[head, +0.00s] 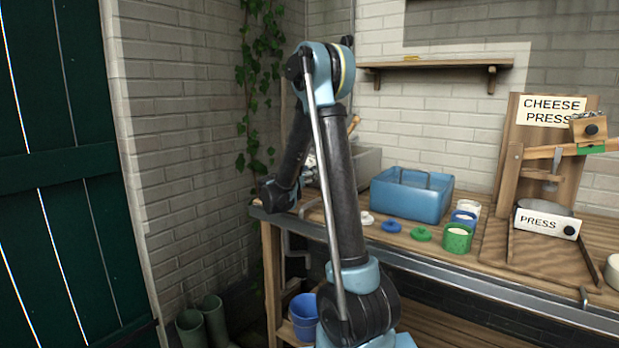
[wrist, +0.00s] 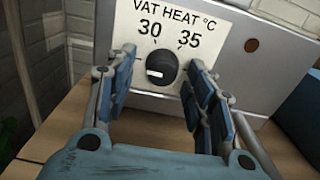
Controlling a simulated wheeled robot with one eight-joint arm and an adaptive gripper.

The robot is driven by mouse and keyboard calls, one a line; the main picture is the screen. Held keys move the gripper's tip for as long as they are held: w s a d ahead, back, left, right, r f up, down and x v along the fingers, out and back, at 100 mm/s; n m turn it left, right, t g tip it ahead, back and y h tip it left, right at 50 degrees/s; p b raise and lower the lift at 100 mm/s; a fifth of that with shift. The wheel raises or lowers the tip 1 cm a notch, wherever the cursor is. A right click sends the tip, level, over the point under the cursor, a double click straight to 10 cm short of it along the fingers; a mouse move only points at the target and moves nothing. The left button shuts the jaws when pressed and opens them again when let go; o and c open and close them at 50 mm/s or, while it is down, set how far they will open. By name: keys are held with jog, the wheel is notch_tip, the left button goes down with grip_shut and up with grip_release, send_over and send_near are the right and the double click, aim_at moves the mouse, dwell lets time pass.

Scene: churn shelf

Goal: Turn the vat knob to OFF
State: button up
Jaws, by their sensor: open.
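The vat knob (wrist: 161,71) is a dark round knob on the pale front of the grey vat box (wrist: 233,30). Its white mark points left in the wrist view, below the 30 and away from the 35. No OFF label shows; the left finger covers part of the panel beside the knob. My gripper (wrist: 161,62) is open, with one blue-grey finger on each side of the knob and gaps to it. I cannot tell how far the fingertips are from the panel. In the head view the vat box (head: 366,164) stands behind my arm, which hides the knob.
The wooden bench (head: 460,256) carries a blue bin (head: 411,198), several small pots and lids, and a cheese press (head: 545,180) at right. A brick wall stands close at left. Boots (head: 203,322) and a blue bucket (head: 304,312) are below.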

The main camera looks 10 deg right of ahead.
jog(key=v, duration=1.2)
